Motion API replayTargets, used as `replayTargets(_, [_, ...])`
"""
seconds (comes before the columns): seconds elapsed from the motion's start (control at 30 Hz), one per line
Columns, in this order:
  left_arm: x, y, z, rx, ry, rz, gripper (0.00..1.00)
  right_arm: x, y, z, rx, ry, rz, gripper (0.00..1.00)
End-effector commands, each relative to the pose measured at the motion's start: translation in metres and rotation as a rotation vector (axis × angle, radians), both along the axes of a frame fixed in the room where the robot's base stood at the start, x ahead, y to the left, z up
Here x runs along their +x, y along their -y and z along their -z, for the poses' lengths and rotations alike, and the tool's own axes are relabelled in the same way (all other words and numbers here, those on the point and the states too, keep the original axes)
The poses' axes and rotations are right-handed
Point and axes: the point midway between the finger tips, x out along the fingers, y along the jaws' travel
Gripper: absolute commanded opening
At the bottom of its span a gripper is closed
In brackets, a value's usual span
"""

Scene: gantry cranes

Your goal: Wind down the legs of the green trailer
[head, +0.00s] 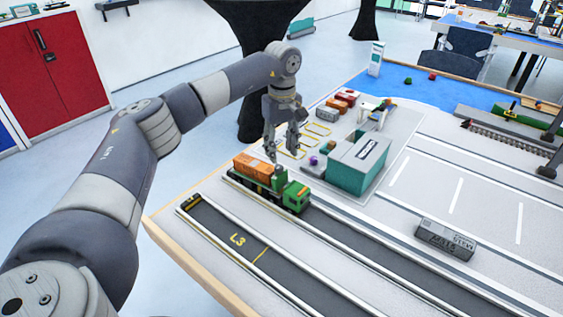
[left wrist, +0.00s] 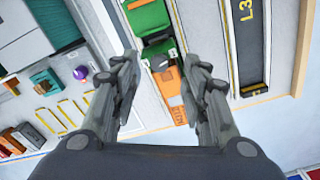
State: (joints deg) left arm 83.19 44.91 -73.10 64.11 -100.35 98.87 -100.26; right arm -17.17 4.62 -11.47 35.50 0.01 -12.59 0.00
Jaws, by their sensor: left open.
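The trailer's legs cannot be made out. My right gripper is not in view.
A teal-and-grey building (head: 360,165) stands just beyond the truck. A grey labelled block (head: 445,238) lies on the road at right. Lane L3 (head: 238,239) is bare in front.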

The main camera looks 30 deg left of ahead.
Motion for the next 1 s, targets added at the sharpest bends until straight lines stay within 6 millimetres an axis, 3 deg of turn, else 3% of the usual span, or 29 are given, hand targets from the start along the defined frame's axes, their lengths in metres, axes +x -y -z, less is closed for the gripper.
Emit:
replayTargets(0.1, [0.001,0.0,-0.022,-0.001,0.003,0.0,0.41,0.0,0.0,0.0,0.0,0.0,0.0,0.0])
replayTargets(0.3, [0.0,0.0,-0.041,0.0,-0.001,0.0,0.41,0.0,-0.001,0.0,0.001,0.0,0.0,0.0])
replayTargets(0.73, [-0.001,0.0,-0.042,0.0,0.0,-0.024,0.41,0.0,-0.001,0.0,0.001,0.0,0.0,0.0])
replayTargets(0.87, [-0.003,0.001,-0.038,0.007,0.014,-0.158,0.41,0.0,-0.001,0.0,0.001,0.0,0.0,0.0])
replayTargets(1.0, [-0.008,0.004,-0.032,0.01,0.049,-0.427,0.41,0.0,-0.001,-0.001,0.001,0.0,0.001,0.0])
